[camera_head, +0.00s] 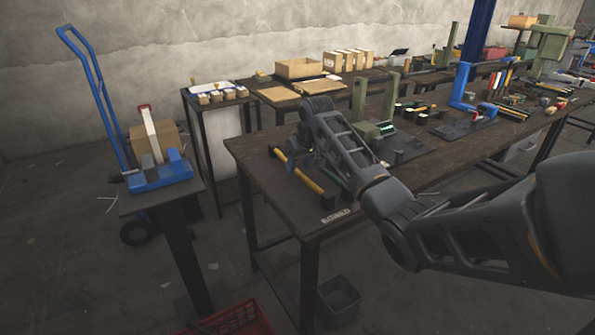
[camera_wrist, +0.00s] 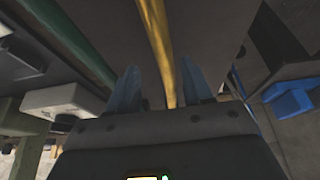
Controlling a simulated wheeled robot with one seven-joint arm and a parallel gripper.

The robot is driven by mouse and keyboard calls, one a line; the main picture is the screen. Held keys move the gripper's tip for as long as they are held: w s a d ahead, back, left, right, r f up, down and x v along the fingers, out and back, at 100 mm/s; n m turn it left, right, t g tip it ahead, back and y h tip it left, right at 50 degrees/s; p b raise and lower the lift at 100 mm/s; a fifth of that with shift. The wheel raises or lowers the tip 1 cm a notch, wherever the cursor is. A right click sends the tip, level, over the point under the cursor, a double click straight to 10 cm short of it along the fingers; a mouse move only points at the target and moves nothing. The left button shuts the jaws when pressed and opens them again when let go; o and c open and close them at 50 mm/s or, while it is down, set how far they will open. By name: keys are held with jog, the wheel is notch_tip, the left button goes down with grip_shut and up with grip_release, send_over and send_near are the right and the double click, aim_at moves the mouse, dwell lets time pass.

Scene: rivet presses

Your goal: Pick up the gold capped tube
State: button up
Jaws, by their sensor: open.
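In the wrist view a long gold-yellow bar or tube (camera_wrist: 158,40) runs down between the two fingers of my gripper (camera_wrist: 160,82). The fingers stand apart on either side of it, and I cannot tell whether either touches it. A cap cannot be made out. In the head view a yellow, dark-ended tube (camera_head: 309,181) lies near the left end of the dark table (camera_head: 262,157), below my arm.
A green bar (camera_wrist: 75,42) and a pale block (camera_wrist: 65,98) are at left in the wrist view. In the head view, a green-framed press (camera_head: 360,100) stands beyond my arm. A grey bin (camera_head: 338,297) is below.

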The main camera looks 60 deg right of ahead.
jog(key=shift+w+d+f, duration=0.1)
jog(key=shift+w+f, duration=0.15)
jog(key=shift+f, duration=0.4)
jog(key=shift+c, duration=0.4)
grip_shut()
